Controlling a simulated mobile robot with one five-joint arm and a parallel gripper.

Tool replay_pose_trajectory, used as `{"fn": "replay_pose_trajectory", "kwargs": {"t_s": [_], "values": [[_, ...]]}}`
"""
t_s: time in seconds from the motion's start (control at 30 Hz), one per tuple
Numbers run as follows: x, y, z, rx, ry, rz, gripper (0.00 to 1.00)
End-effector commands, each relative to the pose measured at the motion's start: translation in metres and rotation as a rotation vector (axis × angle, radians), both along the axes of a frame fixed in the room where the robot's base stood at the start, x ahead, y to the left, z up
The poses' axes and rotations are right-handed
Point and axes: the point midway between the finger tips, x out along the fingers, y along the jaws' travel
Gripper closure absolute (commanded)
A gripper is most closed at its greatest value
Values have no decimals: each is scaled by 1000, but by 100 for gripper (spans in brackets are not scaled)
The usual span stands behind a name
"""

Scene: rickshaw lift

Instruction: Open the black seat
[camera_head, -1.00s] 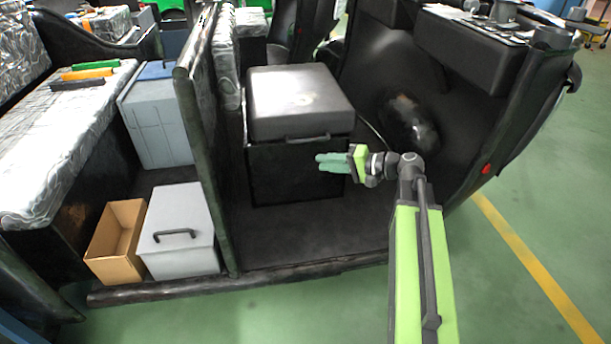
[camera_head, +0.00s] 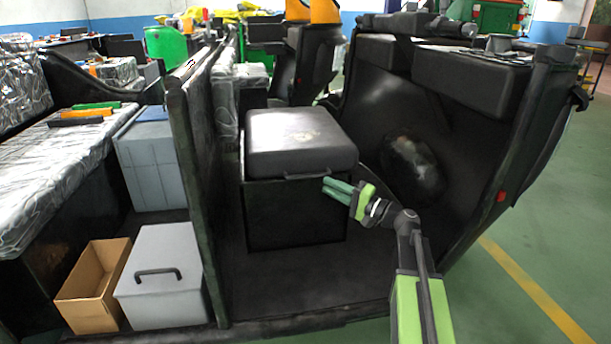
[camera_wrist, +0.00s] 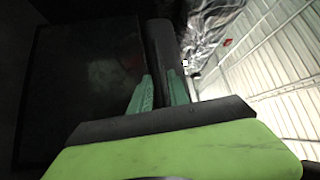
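The black seat (camera_head: 300,140) is a padded lid lying closed on a black box (camera_head: 295,215) in the middle of the head view. A thin handle (camera_head: 307,175) runs along its front lower edge. My gripper (camera_head: 325,186) is just in front of the seat's front right side, near the right end of the handle. Its green fingers point left. In the wrist view my gripper (camera_wrist: 160,76) has a gap between its fingers and holds nothing. The seat's dark edge (camera_wrist: 160,45) lies beyond the fingertips there. I cannot tell whether the fingers touch it.
A black partition (camera_head: 195,180) stands left of the seat. Left of it are a grey box (camera_head: 165,275) with a handle and an open cardboard box (camera_head: 92,287). A curved black front panel (camera_head: 440,150) rises at the right. Green floor (camera_head: 560,220) is free at the right.

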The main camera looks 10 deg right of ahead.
Motion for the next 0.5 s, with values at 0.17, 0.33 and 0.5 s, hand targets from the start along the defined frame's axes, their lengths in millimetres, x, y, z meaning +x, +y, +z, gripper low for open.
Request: {"fn": "replay_pose_trajectory", "kwargs": {"t_s": [0.17, 0.33, 0.5], "values": [[33, 32, 8, -1, -1, 3, 78], [54, 54, 11, -1, 0, 3, 78], [63, 64, 12, -1, 1, 1, 78]]}}
